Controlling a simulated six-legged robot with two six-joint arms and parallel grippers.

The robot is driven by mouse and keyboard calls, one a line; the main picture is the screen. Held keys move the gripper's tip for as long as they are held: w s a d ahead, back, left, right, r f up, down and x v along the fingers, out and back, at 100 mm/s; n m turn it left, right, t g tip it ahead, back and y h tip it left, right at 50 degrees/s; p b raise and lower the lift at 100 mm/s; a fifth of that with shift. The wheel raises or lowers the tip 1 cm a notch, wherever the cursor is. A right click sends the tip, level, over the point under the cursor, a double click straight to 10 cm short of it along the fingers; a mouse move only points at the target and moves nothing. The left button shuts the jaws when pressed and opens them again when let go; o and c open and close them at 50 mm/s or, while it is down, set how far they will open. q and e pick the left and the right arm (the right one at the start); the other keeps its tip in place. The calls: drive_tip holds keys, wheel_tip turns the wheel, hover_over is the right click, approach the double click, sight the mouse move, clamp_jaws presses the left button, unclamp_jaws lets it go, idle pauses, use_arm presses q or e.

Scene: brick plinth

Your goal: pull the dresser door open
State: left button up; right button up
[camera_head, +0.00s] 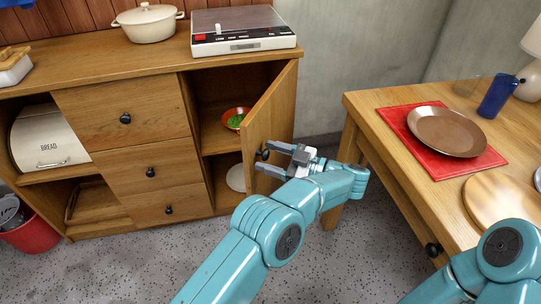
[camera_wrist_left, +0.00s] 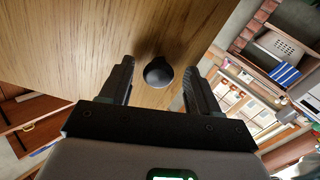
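The wooden dresser (camera_head: 108,92) stands at the left in the head view. Its door (camera_head: 271,118), on the right side, stands partly open and swung outward, showing the shelves inside. The door's round black knob (camera_head: 264,154) also shows in the left wrist view (camera_wrist_left: 158,73). My left gripper (camera_head: 265,158) is at the door, with its fingers apart on either side of the knob. In the left wrist view there are gaps between the knob and both fingers (camera_wrist_left: 159,68). My right arm shows at the lower right, but its gripper is out of the picture.
Inside the dresser are a red bowl (camera_head: 236,118) with green contents and a white plate (camera_head: 237,178). A pot (camera_head: 148,22) and a record player (camera_head: 243,44) stand on top. A wooden table (camera_head: 372,104) with a red mat is at the right. Speckled floor lies clear in front.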

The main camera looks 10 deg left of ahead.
use_arm(q)
drive_tip(key=shift+w+r, duration=0.1)
drive_tip(key=shift+r, duration=0.45)
wheel_tip(320, 180, up, 5)
drive_tip(key=p, duration=0.2)
drive_tip(key=shift+p, duration=0.4)
wheel_tip(320, 180, up, 14)
drive_tip(key=p, duration=1.4)
hover_over(256, 135)
drive_tip(key=d, duration=0.4)
drive_tip(key=shift+s+f, duration=0.1)
drive_tip(key=shift+s, duration=0.25)
